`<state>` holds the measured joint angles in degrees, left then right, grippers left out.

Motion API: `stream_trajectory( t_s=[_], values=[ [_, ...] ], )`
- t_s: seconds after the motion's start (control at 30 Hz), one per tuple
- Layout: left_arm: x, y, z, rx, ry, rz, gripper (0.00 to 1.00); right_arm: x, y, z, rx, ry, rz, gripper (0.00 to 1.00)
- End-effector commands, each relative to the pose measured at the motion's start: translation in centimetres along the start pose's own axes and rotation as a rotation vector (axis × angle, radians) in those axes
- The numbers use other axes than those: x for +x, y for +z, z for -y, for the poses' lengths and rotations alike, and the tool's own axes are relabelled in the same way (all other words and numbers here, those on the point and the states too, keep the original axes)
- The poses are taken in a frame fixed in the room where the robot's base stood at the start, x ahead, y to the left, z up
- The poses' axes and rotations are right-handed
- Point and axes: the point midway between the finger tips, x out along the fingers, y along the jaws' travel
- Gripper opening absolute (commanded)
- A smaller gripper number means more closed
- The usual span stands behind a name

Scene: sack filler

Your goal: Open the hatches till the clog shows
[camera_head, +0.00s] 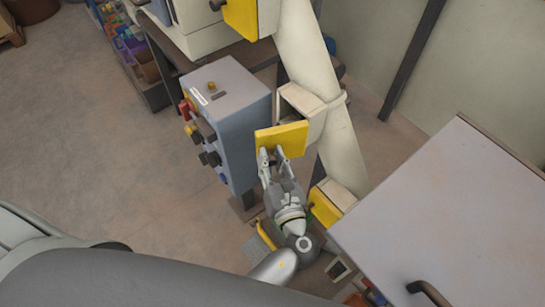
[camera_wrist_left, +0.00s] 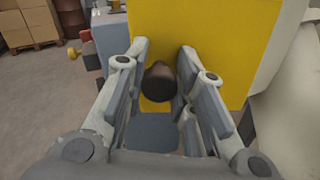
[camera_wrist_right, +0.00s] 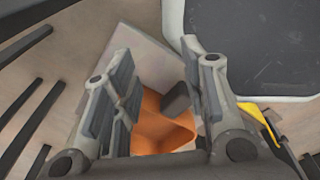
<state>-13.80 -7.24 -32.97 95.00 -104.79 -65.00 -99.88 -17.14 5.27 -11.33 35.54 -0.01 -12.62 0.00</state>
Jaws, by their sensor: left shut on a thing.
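A cream pipe (camera_head: 318,95) slants down the head view and carries box-like ports with yellow hatches. The upper hatch (camera_head: 242,18) is cut by the top edge. The middle hatch (camera_head: 280,137) is in front of my left gripper (camera_head: 272,153). The lower hatch (camera_head: 324,207) is right of that gripper. In the left wrist view the fingers are shut on the dark round knob (camera_wrist_left: 160,82) of the middle hatch (camera_wrist_left: 205,45). I cannot tell how far this hatch stands open. No clog shows. My right gripper (camera_wrist_right: 158,75) is open and empty in its own wrist view.
A blue-grey control box (camera_head: 228,110) with knobs and a red button stands left of the pipe. A large pale panel (camera_head: 460,210) with a dark handle fills the right. An orange container (camera_wrist_right: 160,130) shows beyond my right fingers. Floor at left is clear.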

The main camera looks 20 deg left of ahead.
Motion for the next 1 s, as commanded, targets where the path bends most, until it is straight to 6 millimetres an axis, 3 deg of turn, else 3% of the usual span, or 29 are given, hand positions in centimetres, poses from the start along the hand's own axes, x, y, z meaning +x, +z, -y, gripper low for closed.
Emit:
stream_trajectory(
  t_s=[0.23,0.53,0.57,0.7,1.0],
  values=[
    [0.0,0.0,0.0,-0.002,0.018,-0.004,0.0,0.0,-0.3,1.6,0.006,-0.019,-0.004,0.4],
    [0.0,0.0,0.0,-0.003,0.019,-0.005,0.0,0.0,-0.3,1.6,0.004,-0.019,-0.004,0.4],
    [0.0,0.0,0.0,-0.003,0.019,-0.005,0.28,0.0,-0.3,1.6,0.003,-0.018,-0.004,0.4],
    [0.0,0.0,0.0,-0.003,0.018,-0.005,0.46,0.0,-0.2,1.2,0.002,-0.015,-0.003,0.4],
    [0.0,0.0,0.0,-0.002,0.018,-0.004,0.47,0.0,0.0,0.7,0.001,-0.008,0.0,0.4]
  ],
)
